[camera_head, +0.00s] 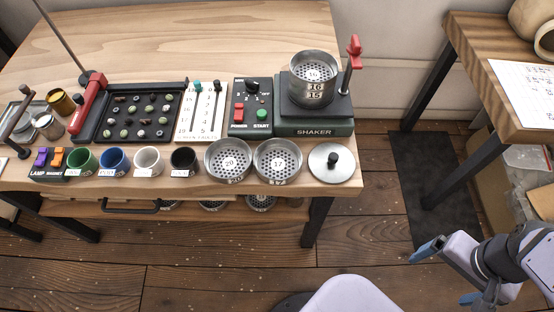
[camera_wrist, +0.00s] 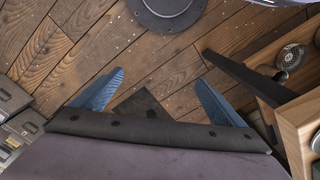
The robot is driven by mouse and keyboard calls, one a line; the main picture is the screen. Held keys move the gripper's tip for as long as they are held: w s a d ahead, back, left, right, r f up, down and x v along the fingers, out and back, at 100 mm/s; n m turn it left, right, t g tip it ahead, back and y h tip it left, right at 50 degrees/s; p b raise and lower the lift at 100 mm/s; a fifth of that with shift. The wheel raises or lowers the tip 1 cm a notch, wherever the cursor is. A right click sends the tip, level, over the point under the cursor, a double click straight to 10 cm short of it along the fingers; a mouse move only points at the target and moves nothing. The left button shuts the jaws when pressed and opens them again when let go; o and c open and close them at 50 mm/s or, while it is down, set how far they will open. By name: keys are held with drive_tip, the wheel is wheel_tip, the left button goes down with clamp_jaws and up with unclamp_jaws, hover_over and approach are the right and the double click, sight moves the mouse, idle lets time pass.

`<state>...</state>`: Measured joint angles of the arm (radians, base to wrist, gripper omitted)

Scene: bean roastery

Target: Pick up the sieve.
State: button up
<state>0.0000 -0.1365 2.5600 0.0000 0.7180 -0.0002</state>
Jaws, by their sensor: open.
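Several round metal sieves with perforated bottoms are in the head view. One sieve marked 20 (camera_head: 228,160) and one marked 17 (camera_head: 278,161) lie side by side at the bench's front edge. A stack of sieves (camera_head: 314,92) with labels reading about 16 and 15 sits on the green shaker (camera_head: 315,126). More sieves (camera_head: 261,202) show partly on the shelf below. My gripper (camera_head: 447,274) is open and empty, low at the right, over the floor and well apart from the sieves.
A metal lid with a black knob (camera_head: 335,174) lies right of the sieves. Several coloured cups (camera_head: 115,162) stand to their left. A red-handled clamp (camera_head: 353,52) rises beside the shaker. A second table (camera_head: 490,60) stands at the right. Open floor (camera_head: 370,240) lies between.

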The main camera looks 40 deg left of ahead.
drive_tip(key=shift+a, duration=0.1)
drive_tip(key=a+r+m+g+y+p, duration=0.2)
drive_tip(key=a+r+m+y, duration=0.1)
drive_tip(key=a, duration=0.6)
drive_tip(key=a+r+m+g+y+p, duration=0.2)
drive_tip(key=a+r+m+y, duration=0.1)
drive_tip(key=a, duration=0.7)
drive_tip(key=a+r+m+g+y+p, duration=0.2)
drive_tip(key=a+r+m+y, duration=0.1)
drive_tip(key=a, duration=0.7)
drive_tip(key=shift+w+a+m+y+p, duration=0.15)
drive_tip(key=shift+a+m+y+p, duration=0.15)
drive_tip(key=shift+y, duration=0.6)
drive_tip(key=m+g+p, duration=0.1)
drive_tip(key=m, duration=0.1)
approach(288, 166)
drive_tip(key=shift+s+a+r+y, duration=0.3)
drive_tip(key=shift+s+a+r, duration=0.15)
drive_tip(key=shift+a+r, duration=0.4)
drive_tip(key=shift+s+a+f, duration=0.2)
drive_tip(key=shift+a+f, duration=0.05)
drive_tip(key=shift+a, duration=0.05)
drive_tip(key=shift+p+x, duration=0.55)
drive_tip(key=shift+x, duration=3)
drive_tip(key=shift+s+d, duration=0.1)
drive_tip(key=c, duration=0.9)
